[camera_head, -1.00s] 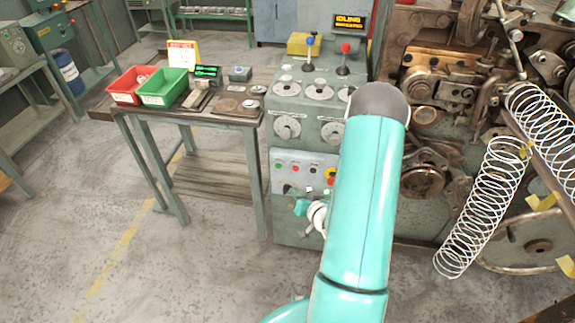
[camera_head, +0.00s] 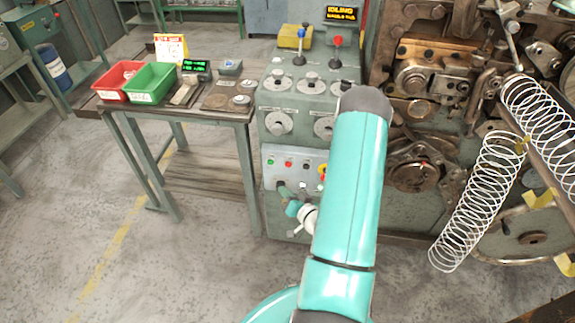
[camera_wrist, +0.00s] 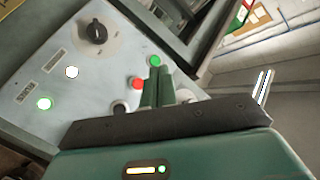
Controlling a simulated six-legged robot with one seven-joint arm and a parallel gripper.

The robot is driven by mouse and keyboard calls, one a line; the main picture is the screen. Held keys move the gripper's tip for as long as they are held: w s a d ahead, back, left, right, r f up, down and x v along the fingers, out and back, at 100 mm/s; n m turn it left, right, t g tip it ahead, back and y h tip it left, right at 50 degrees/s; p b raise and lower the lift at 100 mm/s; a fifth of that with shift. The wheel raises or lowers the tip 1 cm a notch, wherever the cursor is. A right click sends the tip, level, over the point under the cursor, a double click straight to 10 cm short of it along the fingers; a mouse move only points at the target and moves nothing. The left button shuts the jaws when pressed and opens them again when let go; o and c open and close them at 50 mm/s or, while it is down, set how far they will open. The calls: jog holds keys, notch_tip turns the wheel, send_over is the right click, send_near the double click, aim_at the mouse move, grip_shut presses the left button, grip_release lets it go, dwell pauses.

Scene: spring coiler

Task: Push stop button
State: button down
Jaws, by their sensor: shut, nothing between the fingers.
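A red button (camera_head: 288,163), a green button (camera_head: 270,161) and a dark button (camera_head: 306,166) sit in a row on the grey control panel (camera_head: 268,205). A red and yellow button (camera_head: 321,170) is partly hidden behind my arm. My gripper (camera_head: 283,189) is shut and empty, in front of the panel below the row. In the wrist view my closed fingers (camera_wrist: 157,72) point at the panel, beside the red button (camera_wrist: 137,83) and just below the green button (camera_wrist: 155,61). I cannot tell whether the tips touch the panel. No label is readable on the buttons.
A side table (camera_head: 215,112) with a red bin (camera_head: 107,90) and a green bin (camera_head: 150,92) stands left of the panel. The coiler (camera_head: 420,120) and wire springs (camera_head: 480,200) are at right.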

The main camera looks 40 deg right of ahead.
jog(key=w+d, duration=0.5)
jog(key=d, duration=0.1)
jog(key=shift+d, duration=0.25)
jog(key=shift+w+d, duration=0.1)
jog(key=shift+d, duration=0.05)
dwell(1.8)
jog(key=shift+w+d, duration=0.15)
jog(key=shift+d, duration=0.05)
jog(key=shift+w+d, duration=0.25)
jog(key=shift+d, duration=0.05)
dwell(1.0)
jog(key=shift+s+a, duration=0.5)
jog(key=shift+a, duration=0.1)
jog(key=shift+s+a, duration=0.75)
jog(key=shift+a, duration=0.25)
jog(key=shift+s+a, duration=0.75)
jog(key=shift+a, duration=0.25)
